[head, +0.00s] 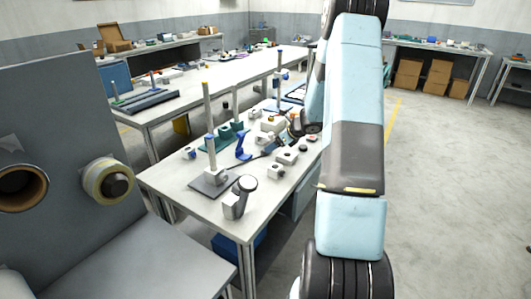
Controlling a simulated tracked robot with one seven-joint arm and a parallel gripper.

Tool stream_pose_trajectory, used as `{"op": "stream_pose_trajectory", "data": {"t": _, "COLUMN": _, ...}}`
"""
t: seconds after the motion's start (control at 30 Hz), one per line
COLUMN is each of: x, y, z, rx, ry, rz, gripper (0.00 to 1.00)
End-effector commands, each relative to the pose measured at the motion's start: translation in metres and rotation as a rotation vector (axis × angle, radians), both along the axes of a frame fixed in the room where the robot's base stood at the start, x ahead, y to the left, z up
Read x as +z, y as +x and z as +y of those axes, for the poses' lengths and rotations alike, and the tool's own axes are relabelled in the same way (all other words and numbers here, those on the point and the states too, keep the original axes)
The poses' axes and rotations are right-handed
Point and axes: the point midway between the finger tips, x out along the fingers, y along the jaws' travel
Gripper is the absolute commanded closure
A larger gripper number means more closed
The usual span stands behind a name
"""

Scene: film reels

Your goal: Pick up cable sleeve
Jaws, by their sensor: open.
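I cannot pick out the cable sleeve for certain among the small items on the workbench (175,186). A thin dark strip (262,154) lies near the middle of the bench, but I cannot tell whether it is the sleeve. My gripper (288,134) is small and partly hidden by my arm, over the right side of the bench among the items. It is open, and I see nothing held in it. My arm hides part of the bench's right edge.
A post on a dark base (211,182), a grey device (238,197), a blue stand (243,146) and white blocks (287,155) crowd the bench. A grey panel with reels (108,181) stands at left. Open floor (455,190) lies at right.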

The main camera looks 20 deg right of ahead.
Motion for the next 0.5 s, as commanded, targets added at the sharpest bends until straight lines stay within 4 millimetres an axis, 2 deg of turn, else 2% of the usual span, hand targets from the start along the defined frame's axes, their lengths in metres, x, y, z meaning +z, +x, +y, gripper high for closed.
{"op": "stream_pose_trajectory", "data": {"t": 0.17, "x": -0.007, "y": 0.006, "z": 0.005, "rx": 0.002, "ry": 0.0, "rz": 0.001, "gripper": 0.17}}
{"op": "stream_pose_trajectory", "data": {"t": 0.5, "x": -0.034, "y": 0.031, "z": 0.022, "rx": 0.001, "ry": 0.0, "rz": 0.001, "gripper": 0.17}}
